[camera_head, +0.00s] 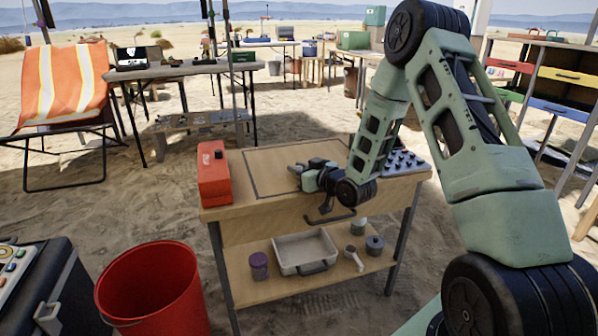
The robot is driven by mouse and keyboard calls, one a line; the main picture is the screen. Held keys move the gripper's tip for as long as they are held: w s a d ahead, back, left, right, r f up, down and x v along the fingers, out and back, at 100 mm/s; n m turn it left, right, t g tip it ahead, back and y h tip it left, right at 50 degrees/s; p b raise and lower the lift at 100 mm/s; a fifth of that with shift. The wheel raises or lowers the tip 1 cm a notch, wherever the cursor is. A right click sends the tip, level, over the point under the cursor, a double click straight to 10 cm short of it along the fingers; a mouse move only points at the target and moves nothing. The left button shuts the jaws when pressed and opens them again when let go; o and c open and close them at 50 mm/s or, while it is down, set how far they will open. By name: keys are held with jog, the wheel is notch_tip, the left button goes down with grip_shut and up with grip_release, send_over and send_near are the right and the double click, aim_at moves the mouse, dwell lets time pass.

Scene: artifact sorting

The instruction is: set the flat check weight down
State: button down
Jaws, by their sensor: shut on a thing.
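My gripper (298,170) is over the left-middle part of the wooden workbench top (262,162), inside or just above the dark outlined rectangle. It reaches in from the right and points left, low over the surface. It is shut on the flat check weight, which is too small and too covered by the fingers to make out clearly. I cannot tell whether the weight touches the bench top.
A red box (214,178) stands at the bench's left end. A dark tray of knobbed pieces (403,163) is at the right end, partly behind my arm. The lower shelf holds a white tray (303,252). A red bucket (152,285) stands front left.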

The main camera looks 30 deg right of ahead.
jog(key=shift+f, duration=0.15)
jog(key=c, duration=1.3)
grip_release()
